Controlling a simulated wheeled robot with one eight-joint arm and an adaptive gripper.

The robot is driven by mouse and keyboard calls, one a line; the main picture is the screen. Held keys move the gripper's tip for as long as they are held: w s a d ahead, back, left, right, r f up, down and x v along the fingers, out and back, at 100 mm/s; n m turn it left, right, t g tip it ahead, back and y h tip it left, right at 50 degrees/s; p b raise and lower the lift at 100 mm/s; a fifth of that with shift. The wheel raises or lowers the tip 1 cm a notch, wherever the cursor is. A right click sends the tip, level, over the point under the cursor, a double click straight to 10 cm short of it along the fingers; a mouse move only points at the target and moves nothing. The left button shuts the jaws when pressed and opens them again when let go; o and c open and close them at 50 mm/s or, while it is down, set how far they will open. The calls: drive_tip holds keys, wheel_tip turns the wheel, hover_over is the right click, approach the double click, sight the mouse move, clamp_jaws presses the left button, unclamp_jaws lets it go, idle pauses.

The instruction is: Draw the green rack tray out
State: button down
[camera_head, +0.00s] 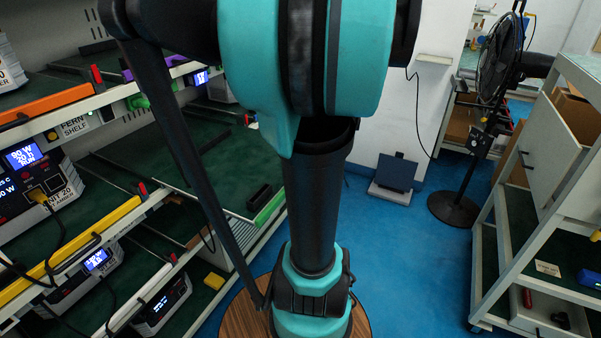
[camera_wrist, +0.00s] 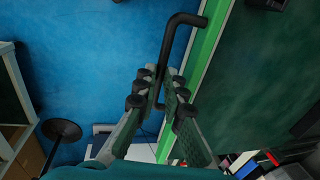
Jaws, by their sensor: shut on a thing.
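The green rack tray has a bright green front strip (camera_head: 270,206) and a dark green bed, at the right end of the middle shelf in the head view. In the wrist view, its green strip (camera_wrist: 207,62) runs down the picture, with the dark bed to the right. A black bent handle (camera_wrist: 169,45) stands out to the left of the strip. My gripper (camera_wrist: 159,88) is shut on the handle's lower part, its padded fingers on either side of it. My gripper does not show in the head view, where my arm covers the middle.
Trays with yellow (camera_head: 97,241) and orange (camera_head: 46,104) fronts and several lit power units stand at left. A black fan (camera_head: 487,90) and a grey shelf cart (camera_head: 548,225) stand at right. Blue floor (camera_head: 405,260) lies clear between.

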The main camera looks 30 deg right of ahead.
drive_tip(key=shift+s+d, duration=0.15)
drive_tip(key=c, duration=1.6)
unclamp_jaws()
drive_tip(key=shift+d, duration=0.1)
drive_tip(key=shift+r, duration=0.1)
wheel_tip(320, 180, up, 12)
drive_tip(key=s+d, duration=0.1)
drive_tip(key=s, duration=0.1)
drive_tip(key=shift+d+f, duration=0.15)
drive_tip(key=shift+f, duration=0.05)
